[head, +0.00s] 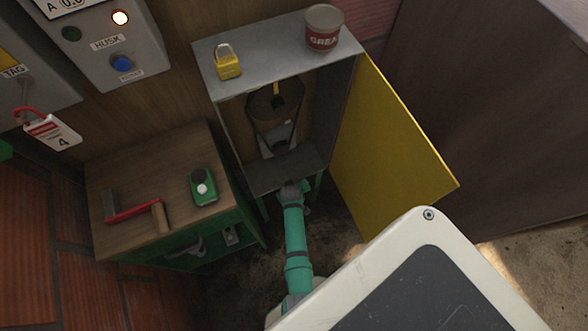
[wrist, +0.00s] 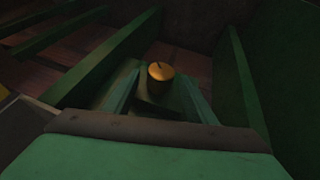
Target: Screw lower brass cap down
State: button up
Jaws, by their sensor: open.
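The lower brass cap (wrist: 160,74) is a short gold cylinder with a dark mark on its top face. It shows in the wrist view, upright on a dark green block (wrist: 158,106). My gripper (wrist: 160,88) is open, its two teal fingers pointing ahead with the cap between or just beyond the fingertips. I cannot tell whether either finger touches the cap. In the head view my teal arm reaches to the front lower edge of the open grey cabinet (head: 256,181). The fingers are mostly hidden there and the cap is not visible.
Green beams (wrist: 103,58) flank the cap in the wrist view. The cabinet's yellow door (head: 385,150) stands open at right. A padlock (head: 228,66) and grease tin (head: 323,28) stand on top.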

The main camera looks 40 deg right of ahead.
jog(key=shift+f, duration=0.1)
jog(key=c, duration=1)
jog(key=shift+c, duration=0.2)
jog(key=shift+d+y, duration=0.15)
jog(key=shift+y, duration=0.15)
jog(key=y, duration=0.1)
jog(key=t+y, duration=0.1)
jog(key=shift+d+m+y, duration=0.3)
jog(key=shift+m+y, duration=0.1)
jog(key=shift+s+d+y, duration=0.1)
jog(key=shift+y, duration=0.9)
jog(key=o, duration=1)
